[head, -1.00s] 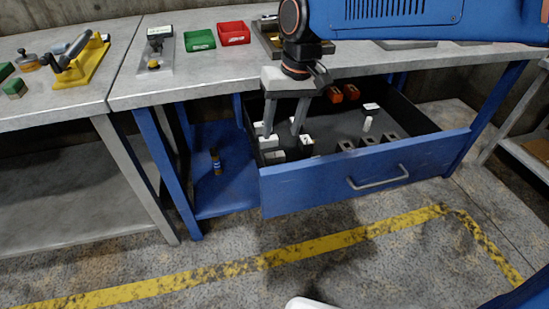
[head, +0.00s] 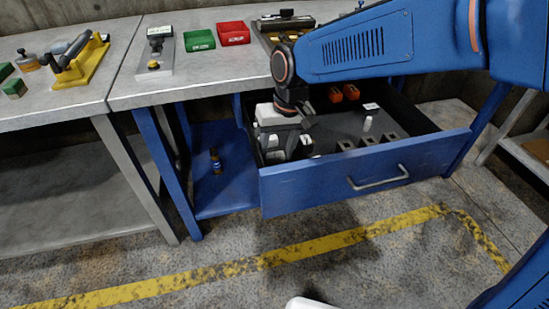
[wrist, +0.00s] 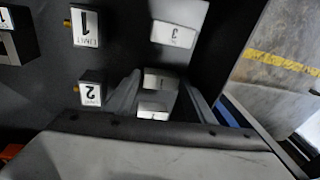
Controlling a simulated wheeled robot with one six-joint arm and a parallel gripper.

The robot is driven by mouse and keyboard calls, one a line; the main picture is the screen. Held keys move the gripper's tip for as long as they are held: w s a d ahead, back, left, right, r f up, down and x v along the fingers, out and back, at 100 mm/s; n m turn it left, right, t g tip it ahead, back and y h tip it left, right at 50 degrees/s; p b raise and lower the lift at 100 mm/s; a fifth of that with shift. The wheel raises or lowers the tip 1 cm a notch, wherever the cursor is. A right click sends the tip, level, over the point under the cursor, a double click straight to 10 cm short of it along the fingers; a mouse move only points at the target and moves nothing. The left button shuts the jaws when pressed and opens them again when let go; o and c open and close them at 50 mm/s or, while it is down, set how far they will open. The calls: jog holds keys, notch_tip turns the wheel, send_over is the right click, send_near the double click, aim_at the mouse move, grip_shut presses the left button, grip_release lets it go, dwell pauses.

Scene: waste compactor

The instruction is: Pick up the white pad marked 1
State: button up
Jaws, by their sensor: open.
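Two small white-topped grey blocks lie between the fingers of my gripper (wrist: 161,84) in the wrist view. The farther one, a white pad (wrist: 160,80), has a small mark that looks like 1. The nearer white pad (wrist: 153,110) has a mark too small to read. My gripper (head: 284,145) is open, pointing down inside the front left part of the blue drawer (head: 335,180). Its fingers stand on either side of these pads; contact cannot be told. A white pad marked 3 (wrist: 175,34) lies apart, beyond the fingertips.
Dark blocks with white labels, "1 LIMIT" (wrist: 86,27) and 2 (wrist: 91,94), stand to the left in the wrist view. The drawer also holds orange parts (head: 350,92) and dark blocks (head: 368,139). The workbench top (head: 180,85) overhangs the drawer's back.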

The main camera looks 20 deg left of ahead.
jog(key=c, duration=0.7)
jog(key=shift+r, duration=0.1)
